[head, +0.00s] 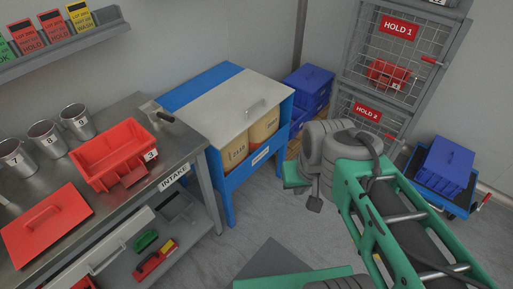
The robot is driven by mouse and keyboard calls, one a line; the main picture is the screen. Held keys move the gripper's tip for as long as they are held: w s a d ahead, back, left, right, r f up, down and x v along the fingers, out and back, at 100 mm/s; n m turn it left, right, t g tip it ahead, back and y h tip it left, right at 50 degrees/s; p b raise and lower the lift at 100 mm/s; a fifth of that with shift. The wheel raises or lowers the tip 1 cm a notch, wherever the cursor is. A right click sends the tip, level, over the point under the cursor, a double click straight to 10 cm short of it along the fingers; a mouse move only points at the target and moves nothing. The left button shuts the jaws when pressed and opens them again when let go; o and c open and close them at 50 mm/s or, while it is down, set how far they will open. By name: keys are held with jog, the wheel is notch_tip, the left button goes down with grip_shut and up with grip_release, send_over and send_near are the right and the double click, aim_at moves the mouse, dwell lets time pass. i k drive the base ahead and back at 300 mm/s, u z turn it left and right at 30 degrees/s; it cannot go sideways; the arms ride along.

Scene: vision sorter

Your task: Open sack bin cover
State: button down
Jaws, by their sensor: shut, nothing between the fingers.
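The sack bin (228,180) is a blue frame standing right of the steel bench in the head view. Its pale grey cover (212,105) lies flat over the top, closed, with a bar handle (257,107) near its right edge. Tan sacks (236,152) show through the open front below the cover. My arm comes in from the lower right and bends down in front of the bin's right side. My gripper (314,205) is a small dark shape at its end, shut and empty, apart from the cover and handle.
The steel bench (100,108) holds a red tray (120,175), a red lid (45,225) and metal cups (75,117). Blue crates (308,88) stand behind the bin. The mesh hold cage (395,60) and a blue crate on a cart (446,165) stand right. Floor before the bin is partly clear.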

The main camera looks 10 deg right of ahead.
aim_at(221, 114)
jog(key=u, duration=0.8)
jog(key=i, duration=0.95)
